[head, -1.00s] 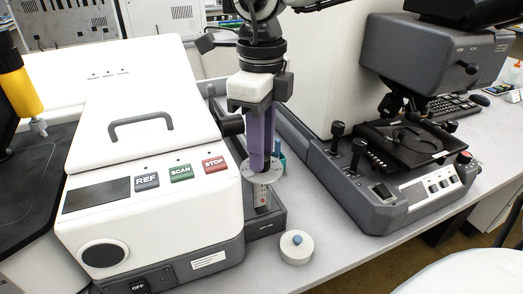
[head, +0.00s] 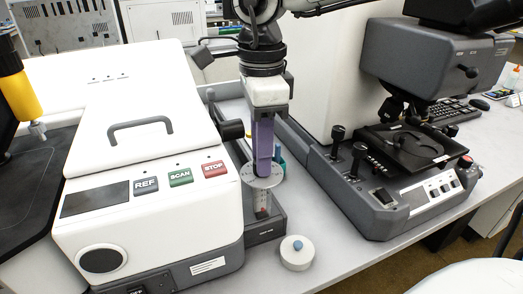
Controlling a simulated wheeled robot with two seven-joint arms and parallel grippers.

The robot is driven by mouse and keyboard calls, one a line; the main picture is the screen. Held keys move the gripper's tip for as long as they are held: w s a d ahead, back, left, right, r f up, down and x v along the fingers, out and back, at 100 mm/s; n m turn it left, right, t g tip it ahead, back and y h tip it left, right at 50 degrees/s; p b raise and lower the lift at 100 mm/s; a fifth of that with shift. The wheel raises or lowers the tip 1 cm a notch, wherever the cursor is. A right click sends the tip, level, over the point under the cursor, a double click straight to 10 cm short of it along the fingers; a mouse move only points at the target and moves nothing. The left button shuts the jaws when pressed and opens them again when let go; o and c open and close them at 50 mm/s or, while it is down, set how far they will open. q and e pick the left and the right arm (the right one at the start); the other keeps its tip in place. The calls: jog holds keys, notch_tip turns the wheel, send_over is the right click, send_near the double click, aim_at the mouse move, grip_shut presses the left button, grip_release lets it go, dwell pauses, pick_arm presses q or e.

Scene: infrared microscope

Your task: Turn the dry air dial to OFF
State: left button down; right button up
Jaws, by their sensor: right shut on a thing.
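The dry air dial (head: 251,181) is a pale round disc with dark markings, set above a clear tube on a dark base just right of the white instrument. My right gripper (head: 263,173) comes down from above, its purple fingers shut on the dial's middle. The fingers hide the knob, and I cannot read which setting the dial points to. My left gripper is not in view.
The white instrument (head: 140,150) with REF, SCAN and STOP buttons stands close on the left. A round white container with a blue knob (head: 296,252) sits in front. The dark microscope (head: 385,200) is on the right. The bench front (head: 340,255) is clear.

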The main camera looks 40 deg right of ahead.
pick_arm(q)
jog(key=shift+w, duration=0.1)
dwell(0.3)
pick_arm(e)
jog(key=o, duration=0.9)
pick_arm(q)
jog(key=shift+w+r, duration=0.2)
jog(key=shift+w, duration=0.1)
pick_arm(e)
jog(key=shift+o, duration=0.7)
pick_arm(q)
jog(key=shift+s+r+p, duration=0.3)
jog(key=shift+p, duration=0.3)
pick_arm(e)
notch_tip(320, 180, up, 10)
jog(key=shift+r, duration=0.2)
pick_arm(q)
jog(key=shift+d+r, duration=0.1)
pick_arm(e)
jog(key=shift+r, duration=0.1)
